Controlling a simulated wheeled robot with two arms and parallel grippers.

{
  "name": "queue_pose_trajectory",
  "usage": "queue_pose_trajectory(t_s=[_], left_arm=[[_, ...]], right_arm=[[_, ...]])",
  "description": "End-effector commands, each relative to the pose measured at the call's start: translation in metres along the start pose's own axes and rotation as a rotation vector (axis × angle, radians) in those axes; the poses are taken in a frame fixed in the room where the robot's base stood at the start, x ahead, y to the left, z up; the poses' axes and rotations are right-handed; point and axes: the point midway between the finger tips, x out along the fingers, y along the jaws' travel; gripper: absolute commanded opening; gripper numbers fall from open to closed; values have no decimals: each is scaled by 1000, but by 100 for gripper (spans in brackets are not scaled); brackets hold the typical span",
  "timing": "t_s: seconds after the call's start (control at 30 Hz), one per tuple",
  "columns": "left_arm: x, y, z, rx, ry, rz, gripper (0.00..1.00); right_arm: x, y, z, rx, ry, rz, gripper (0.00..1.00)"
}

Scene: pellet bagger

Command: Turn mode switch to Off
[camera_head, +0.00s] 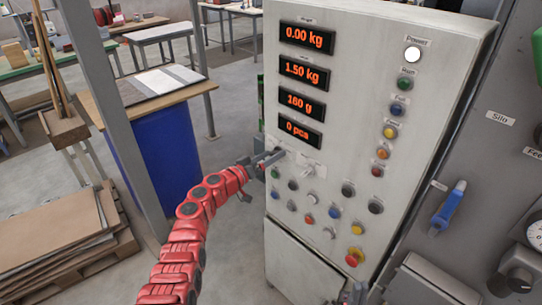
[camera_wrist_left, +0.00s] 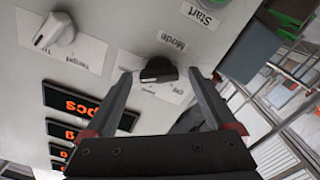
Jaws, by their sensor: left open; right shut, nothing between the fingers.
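The mode switch (camera_wrist_left: 158,70) is a black rotary knob on the pale control panel, by the upside-down "Mode" label (camera_wrist_left: 172,40) in the left wrist view. Its grip bar lies roughly level in that view. Small position labels beside it are partly hidden and hard to read. My left gripper (camera_head: 274,158) is open at the panel's left edge, below the displays. Its fingers stand on either side of the knob, with gaps visible; contact cannot be told. In the head view the gripper covers the switch. My right gripper (camera_head: 355,293) shows only slightly at the bottom edge, shut and empty.
A white knob (camera_wrist_left: 55,30) sits beside the mode switch, and a green Start button (camera_head: 275,172) below it. Several coloured buttons and red displays (camera_head: 303,72) cover the panel (camera_head: 345,110). A blue bin (camera_head: 165,150) stands left, with open floor between.

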Motion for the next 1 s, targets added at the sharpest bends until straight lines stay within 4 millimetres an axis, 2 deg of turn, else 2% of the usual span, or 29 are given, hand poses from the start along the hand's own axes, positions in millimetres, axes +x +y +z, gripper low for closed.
queue_pose_trajectory(t_s=[0.37, 0.83, 1.0], left_arm=[[3, 0, 0, 1, 0, 0, 90], [3, 0, -1, 1, 0, 0, 5], [3, 0, 0, -6, 0, -1, 4]], right_arm=[[0, 0, 0, 0, 0, 0, 0], [0, 0, 0, 0, 0, 0, 0], [-1, 0, 0, 0, 0, 0, 0]])
